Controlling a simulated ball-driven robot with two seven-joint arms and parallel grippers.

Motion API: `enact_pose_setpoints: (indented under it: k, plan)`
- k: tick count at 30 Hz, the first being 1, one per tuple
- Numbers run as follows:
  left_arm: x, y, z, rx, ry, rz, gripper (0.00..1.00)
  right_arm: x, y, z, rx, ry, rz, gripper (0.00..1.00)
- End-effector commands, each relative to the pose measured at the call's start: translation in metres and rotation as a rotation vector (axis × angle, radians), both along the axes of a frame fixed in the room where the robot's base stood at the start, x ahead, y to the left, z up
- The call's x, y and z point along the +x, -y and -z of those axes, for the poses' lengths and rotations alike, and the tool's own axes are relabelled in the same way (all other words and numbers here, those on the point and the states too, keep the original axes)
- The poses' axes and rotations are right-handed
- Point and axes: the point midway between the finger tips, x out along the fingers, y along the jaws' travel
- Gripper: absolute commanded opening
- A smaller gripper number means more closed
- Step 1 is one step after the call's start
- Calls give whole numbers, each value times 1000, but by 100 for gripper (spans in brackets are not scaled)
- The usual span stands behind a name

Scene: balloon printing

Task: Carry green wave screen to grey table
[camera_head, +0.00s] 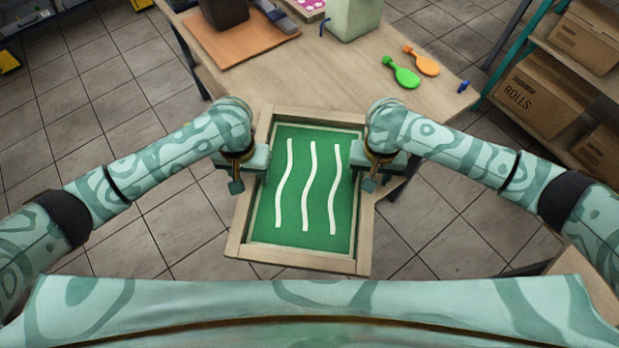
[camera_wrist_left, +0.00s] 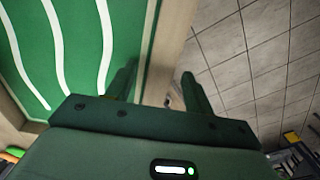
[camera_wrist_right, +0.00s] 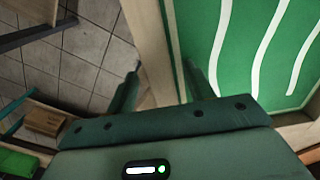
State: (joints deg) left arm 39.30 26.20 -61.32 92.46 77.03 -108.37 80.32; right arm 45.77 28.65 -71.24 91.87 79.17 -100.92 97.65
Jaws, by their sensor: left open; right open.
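The green wave screen (camera_head: 269,209) is a green panel with three white wavy lines in a pale wooden frame. In the head view it lies between my two arms, its far end by the wooden table's front edge and the rest over the floor. I cannot tell what bears it. My left gripper (camera_head: 247,172) is open at its left side rail. In the left wrist view the rail (camera_wrist_left: 165,60) passes between the spread fingers. My right gripper (camera_head: 377,172) is open at the right side rail. In the right wrist view that rail (camera_wrist_right: 157,45) also passes between the fingers. I cannot identify a grey table.
The wooden table (camera_head: 300,82) holds a brown board (camera_head: 235,48), a pale green box (camera_head: 354,18), a green balloon shape (camera_head: 403,74) and an orange one (camera_head: 423,62). A shelf with cardboard boxes (camera_head: 541,97) stands at the right. Tiled floor (camera_head: 130,240) is clear at the left.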

Motion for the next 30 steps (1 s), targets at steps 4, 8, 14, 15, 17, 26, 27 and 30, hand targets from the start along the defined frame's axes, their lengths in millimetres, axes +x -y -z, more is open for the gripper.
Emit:
enact_pose_setpoints:
  k: [4, 8, 14, 15, 17, 26, 27, 30]
  plan:
    - [0, 0, 2, 0, 0, 0, 53, 0, 0, 2, 1, 0, -1, 53]
    - [0, 0, 2, 0, 0, 0, 53, 0, -1, 2, 1, 0, -1, 53]
    - [0, 0, 2, 0, 0, 0, 11, 0, 0, 2, 1, 0, -1, 11]
    - [0, 0, 2, 0, 0, 0, 0, 0, 0, 2, 1, 0, -1, 0]
    - [0, 0, 2, 0, 0, 0, 0, 0, 0, 2, 1, 0, 0, 0]
    - [1, 0, -2, 0, 3, 0, 0, 0, -1, -2, 2, 2, 0, 0]
    - [1, 0, -5, -1, 4, 0, 0, 1, -1, -5, 2, 3, 0, 0]
    - [1, 0, -15, 0, 9, 0, 0, 1, -1, -15, 2, 8, 0, 0]
